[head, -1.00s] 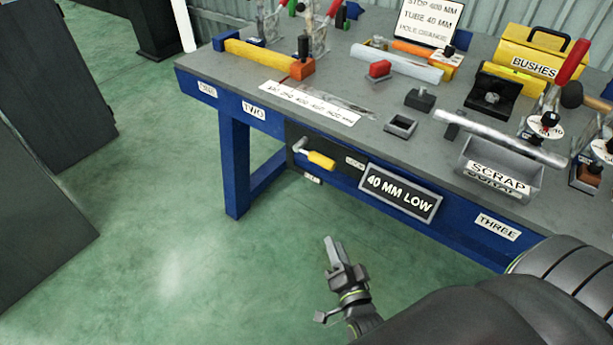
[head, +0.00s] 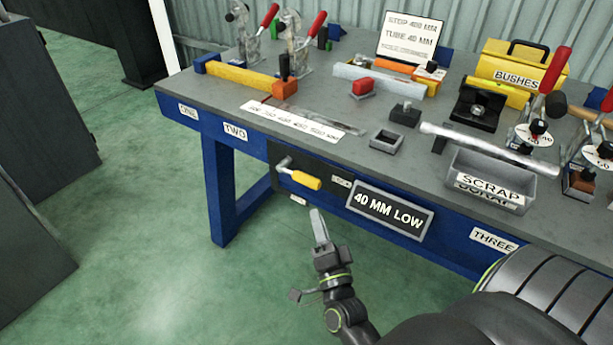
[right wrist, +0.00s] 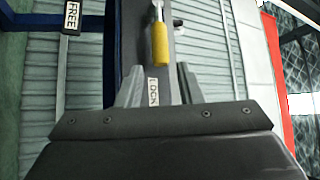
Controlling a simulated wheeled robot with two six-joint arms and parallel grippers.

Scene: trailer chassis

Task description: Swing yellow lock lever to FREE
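The yellow lock lever (head: 305,180) sits on a dark plate on the bench's blue front. Its handle runs right and slightly down from a metal pivot, towards the LOCK label (head: 340,181). A small label, too small to read in the head view, lies below it (head: 298,200). In the right wrist view the yellow handle (right wrist: 160,45) shows beyond my fingertips, with the LOCK label (right wrist: 153,90) between the fingers and a FREE label (right wrist: 71,17) at upper left. My right gripper (head: 317,213) is open and empty, just below the lever, apart from it. My left gripper is out of view.
A 40 MM LOW sign (head: 390,211) is fixed right of the lever. The bench top (head: 225,95) above carries clamps, blocks and a SCRAP bin (head: 490,186). A blue bench leg (head: 218,190) stands to the left. The green floor (head: 130,270) is clear.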

